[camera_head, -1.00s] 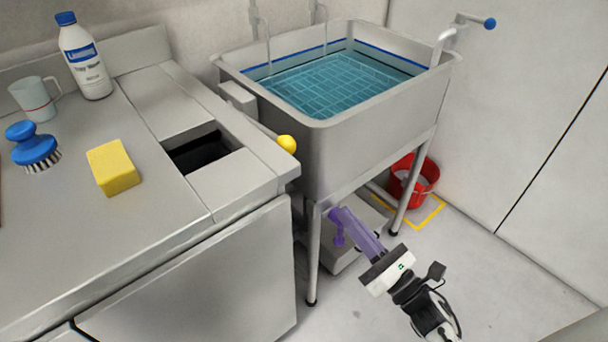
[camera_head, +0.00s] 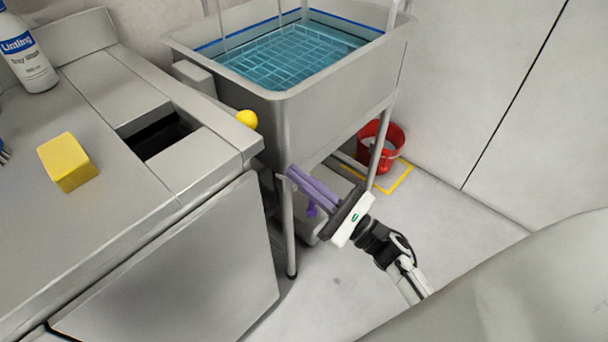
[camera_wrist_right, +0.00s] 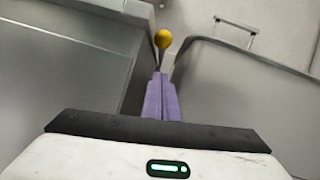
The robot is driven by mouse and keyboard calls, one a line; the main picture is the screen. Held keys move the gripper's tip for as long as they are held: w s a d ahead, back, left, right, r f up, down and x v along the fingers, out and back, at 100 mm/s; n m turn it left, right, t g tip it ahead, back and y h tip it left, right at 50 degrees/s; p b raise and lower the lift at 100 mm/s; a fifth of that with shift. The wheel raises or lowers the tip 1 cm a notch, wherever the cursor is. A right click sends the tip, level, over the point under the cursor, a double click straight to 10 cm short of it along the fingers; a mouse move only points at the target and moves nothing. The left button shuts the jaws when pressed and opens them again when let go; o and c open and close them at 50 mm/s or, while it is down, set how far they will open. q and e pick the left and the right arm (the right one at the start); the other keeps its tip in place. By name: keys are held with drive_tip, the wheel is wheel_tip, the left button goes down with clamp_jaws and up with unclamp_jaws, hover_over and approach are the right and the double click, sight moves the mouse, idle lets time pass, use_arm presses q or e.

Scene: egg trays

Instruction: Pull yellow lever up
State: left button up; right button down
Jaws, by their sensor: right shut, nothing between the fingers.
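The yellow lever knob (camera_head: 247,118) sits between the steel counter and the sink basin, at the counter's right edge. In the right wrist view the knob (camera_wrist_right: 163,39) stands on a thin dark stem, just beyond the fingertips in the picture. My right gripper (camera_head: 291,172) has purple fingers and is below and to the right of the knob, in front of the basin. In the wrist view its fingers (camera_wrist_right: 160,80) are together, with nothing between them. They look apart from the knob. My left gripper is out of view.
The steel sink (camera_head: 345,112) holds water and a blue rack (camera_head: 290,55). A red bucket (camera_head: 393,145) stands on the floor behind the sink legs. A yellow sponge (camera_head: 68,160) and a white bottle (camera_head: 28,55) are on the counter (camera_head: 125,195). A rounded grey surface fills the lower right.

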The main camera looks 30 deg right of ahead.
drive_tip(key=w+a+r+p, duration=0.3)
drive_tip(key=w+a+r, duration=0.1)
drive_tip(key=w+r, duration=0.2)
drive_tip(key=shift+w, duration=0.1)
drive_tip(key=shift+r, duration=0.15)
